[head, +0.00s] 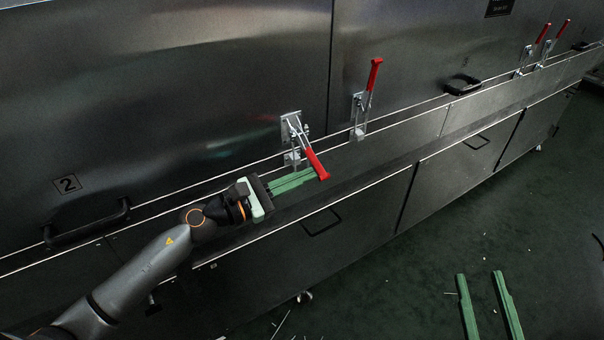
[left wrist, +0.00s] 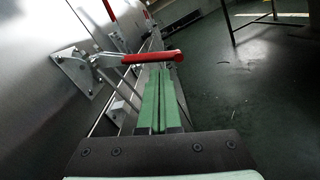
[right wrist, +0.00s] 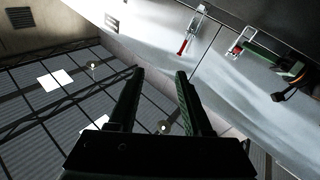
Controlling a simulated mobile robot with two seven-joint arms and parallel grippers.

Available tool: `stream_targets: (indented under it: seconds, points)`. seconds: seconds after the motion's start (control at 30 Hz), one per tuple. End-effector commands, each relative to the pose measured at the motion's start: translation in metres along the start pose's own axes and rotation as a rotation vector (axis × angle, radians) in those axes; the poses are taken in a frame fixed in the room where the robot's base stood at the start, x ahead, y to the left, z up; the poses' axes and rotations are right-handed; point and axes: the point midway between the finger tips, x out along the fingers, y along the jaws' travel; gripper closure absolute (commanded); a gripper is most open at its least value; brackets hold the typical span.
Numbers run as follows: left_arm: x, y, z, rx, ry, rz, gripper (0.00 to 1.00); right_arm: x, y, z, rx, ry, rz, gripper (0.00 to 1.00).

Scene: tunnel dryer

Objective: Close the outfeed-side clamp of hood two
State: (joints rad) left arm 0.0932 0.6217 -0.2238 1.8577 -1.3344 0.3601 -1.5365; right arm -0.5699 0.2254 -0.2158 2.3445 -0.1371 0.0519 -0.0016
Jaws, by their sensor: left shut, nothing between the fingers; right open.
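The clamp at the right end of hood two (head: 292,132) has a bright metal bracket and a red handle (head: 316,164) that sticks out from the hood and slants down. My left gripper (head: 314,176) is shut and empty, its green fingers together just below the handle. In the left wrist view the red handle (left wrist: 150,58) crosses just beyond the fingertips (left wrist: 158,70); I cannot tell whether they touch. My right gripper (head: 478,273) is open and empty, low at the right, away from the hoods. Its spread fingers also show in the right wrist view (right wrist: 160,73).
The label "2" (head: 67,184) and a black handle (head: 88,224) are on hood two. A neighbouring clamp (head: 361,105) to the right has its red handle up. More clamps (head: 532,52) stand further along. The green floor (head: 420,240) in front is open.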

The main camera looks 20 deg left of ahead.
Motion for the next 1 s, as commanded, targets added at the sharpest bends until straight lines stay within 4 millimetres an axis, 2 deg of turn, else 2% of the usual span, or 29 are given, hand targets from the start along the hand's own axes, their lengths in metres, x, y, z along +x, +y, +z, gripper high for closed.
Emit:
stream_targets:
  seconds: [0.6,0.73,1.0]
  points:
    - [0.000,0.000,0.003,-0.013,0.000,0.001,1.00,0.000,0.000,0.006,0.011,-0.036,0.000,0.51]
    - [0.000,-0.001,0.006,-0.037,0.000,0.002,1.00,-0.006,-0.004,0.037,0.045,-0.152,0.000,0.51]
    - [0.001,-0.001,0.007,-0.064,0.000,0.003,1.00,-0.011,-0.008,0.056,0.067,-0.231,-0.001,0.51]
